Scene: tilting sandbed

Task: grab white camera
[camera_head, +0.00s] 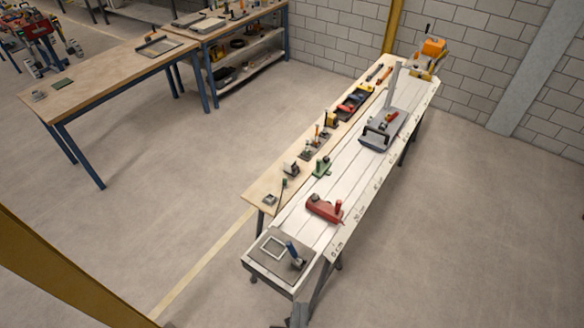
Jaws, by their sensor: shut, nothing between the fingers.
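A small pale, boxy object with a dark part (291,168) stands on the wooden strip along the left side of the long narrow bench. It is the thing most like a white camera, but it is too small to tell for sure. My gripper is not seen in this view.
The long bench (313,237) carries a red tool (323,208), a green tool (321,166), a grey case (381,130) and a grey plate with a blue-handled tool (292,252). An orange device (433,47) stands at its far end. A wooden table (110,72) is at left. Floor between is clear.

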